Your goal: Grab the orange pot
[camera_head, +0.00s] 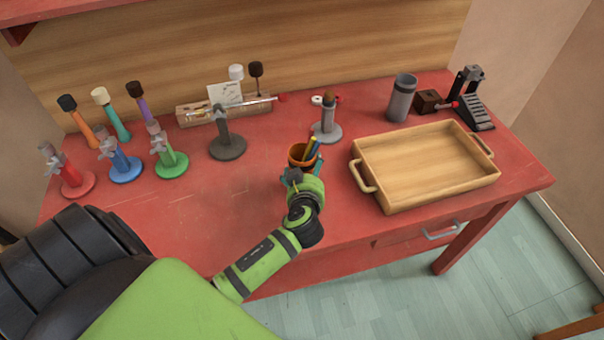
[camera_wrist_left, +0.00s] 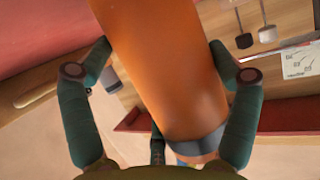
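The orange pot (camera_head: 298,156) stands near the middle of the red table in the head view, holding several pens or pencils. My left gripper (camera_head: 294,178) is just in front of it and hides its lower part. In the left wrist view the pot (camera_wrist_left: 165,65) fills the space between the two teal fingers (camera_wrist_left: 160,48), looking tilted. The fingertips lie close to its two sides, but I cannot tell whether they press on it. My right gripper is not in view.
A wooden tray (camera_head: 358,180) with handles is to the right on the red table (camera_head: 200,215). A grey stand (camera_head: 326,132) is just behind the pot. A dark stand (camera_head: 228,148) and coloured stands are to the left. A grey cup (camera_head: 402,98) is at the back right.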

